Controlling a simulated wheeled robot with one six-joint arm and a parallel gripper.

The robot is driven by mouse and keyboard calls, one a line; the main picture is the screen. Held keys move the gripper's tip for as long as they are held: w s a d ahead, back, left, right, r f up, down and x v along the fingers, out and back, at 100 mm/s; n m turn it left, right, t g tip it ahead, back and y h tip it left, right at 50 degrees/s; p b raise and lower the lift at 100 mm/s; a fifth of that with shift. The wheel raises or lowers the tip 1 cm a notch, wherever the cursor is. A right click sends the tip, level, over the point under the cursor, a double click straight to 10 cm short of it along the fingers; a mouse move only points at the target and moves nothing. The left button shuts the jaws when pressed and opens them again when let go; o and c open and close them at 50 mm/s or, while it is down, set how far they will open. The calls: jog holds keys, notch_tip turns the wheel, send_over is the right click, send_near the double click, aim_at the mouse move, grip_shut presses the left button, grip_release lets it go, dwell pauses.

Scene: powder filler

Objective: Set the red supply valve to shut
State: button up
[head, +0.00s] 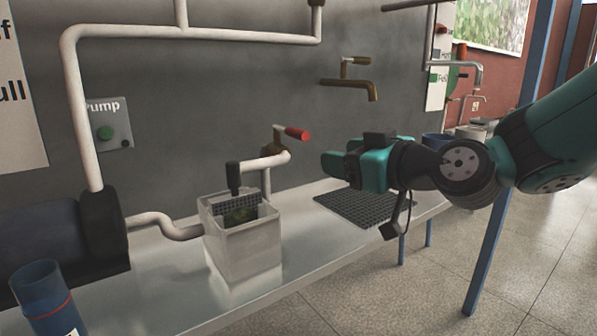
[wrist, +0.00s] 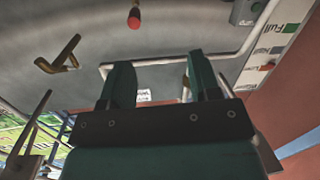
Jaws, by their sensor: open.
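The red supply valve (head: 296,133) is a red-handled lever on a brass body, fixed to a pale pipe at the wall behind the white tank. Its lever points to the right, about level, slightly downward. In the wrist view the red handle (wrist: 134,18) shows at the top, beyond the fingers. My gripper (head: 333,166) is to the right of and slightly below the lever, apart from it. In the wrist view its two green fingers (wrist: 158,75) stand apart with nothing between them.
A white tank (head: 243,255) with a black-handled basket stands on the bench, left of my gripper. A dark grid mat (head: 365,210) lies below my gripper. A brass tap (head: 350,83) juts from the wall above. A pump panel (head: 108,125) and blue cylinder (head: 45,300) are at left.

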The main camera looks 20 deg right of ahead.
aim_at(307, 137)
jog(key=shift+m+t+h, duration=0.4)
jog(key=shift+t+h, duration=0.2)
jog(key=shift+t, duration=0.3)
jog(key=d+p+x, duration=0.1)
jog(key=p+x, duration=0.3)
jog(key=x, duration=0.1)
jog(key=d+p+x, duration=0.1)
jog(key=p+x, duration=0.3)
jog(key=x, duration=0.2)
jog(key=w+p+x, duration=0.1)
jog(key=p+x, duration=0.4)
jog(key=shift+w+d+r, duration=0.15)
jog(key=shift+w+d, duration=0.15)
jog(key=shift+w+a, duration=0.1)
jog(key=shift+w, duration=0.3)
jog(key=shift+f, duration=0.2)
grip_shut()
